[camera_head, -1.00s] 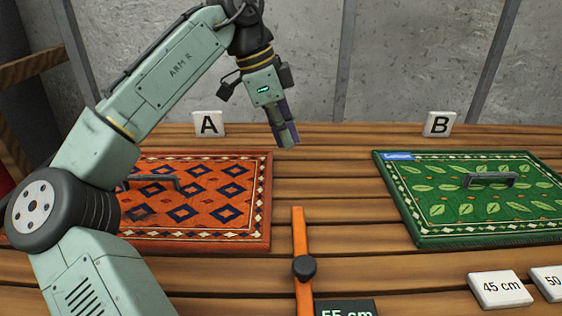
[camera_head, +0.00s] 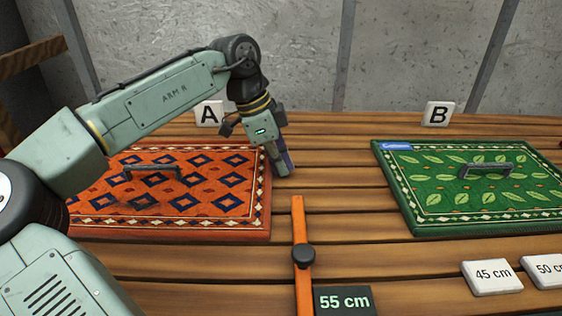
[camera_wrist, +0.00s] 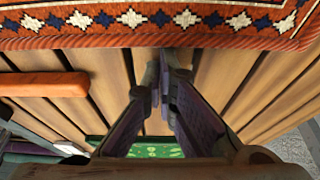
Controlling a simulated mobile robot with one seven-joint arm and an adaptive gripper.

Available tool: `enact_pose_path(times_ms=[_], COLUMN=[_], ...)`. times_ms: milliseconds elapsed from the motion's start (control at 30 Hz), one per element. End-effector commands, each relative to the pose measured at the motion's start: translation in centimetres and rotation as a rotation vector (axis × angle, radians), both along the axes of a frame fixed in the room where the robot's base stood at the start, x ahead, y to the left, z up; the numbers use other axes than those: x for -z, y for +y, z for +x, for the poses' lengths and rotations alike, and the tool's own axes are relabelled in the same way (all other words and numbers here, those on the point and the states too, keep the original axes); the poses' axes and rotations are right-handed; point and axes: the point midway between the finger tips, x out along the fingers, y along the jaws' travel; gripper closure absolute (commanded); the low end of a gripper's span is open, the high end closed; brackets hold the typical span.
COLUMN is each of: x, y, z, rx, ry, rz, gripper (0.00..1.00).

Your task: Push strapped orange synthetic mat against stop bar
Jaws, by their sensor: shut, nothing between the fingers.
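The orange mat (camera_head: 200,196), with dark blue diamonds and a grey strap handle (camera_head: 153,171), lies flat on the slatted table under sign A. Its patterned edge also shows in the wrist view (camera_wrist: 130,40). The orange stop bar (camera_head: 299,225), with a black knob (camera_head: 303,255), lies right of the mat with a gap of bare wood between them; it also shows in the wrist view (camera_wrist: 40,85). My gripper (camera_head: 282,168) is shut and empty, pointing down low beside the mat's right edge. Whether the fingers touch the mat I cannot tell.
A green leaf-patterned mat (camera_head: 480,187) with a handle and blue label lies at the right under sign B (camera_head: 438,114). A 55 cm sign (camera_head: 344,300) stands by the bar; 45 cm (camera_head: 491,277) and 50 cm (camera_head: 546,270) plates lie front right. Bare slats lie between the mats.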

Motion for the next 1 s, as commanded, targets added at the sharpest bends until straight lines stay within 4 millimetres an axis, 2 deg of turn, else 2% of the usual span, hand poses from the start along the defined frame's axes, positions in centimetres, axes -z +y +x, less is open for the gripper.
enact_pose_path(times_ms=[267,633,1000], x=[0.0,-0.1,0.1], y=[0.1,3.7,4.3], z=[0.0,0.0,0.1], rx=[0.0,0.0,-0.006], ry=[0.0,0.002,0.0], rz=[-0.001,-0.002,0.006], gripper=[1.0,1.0,1.0])
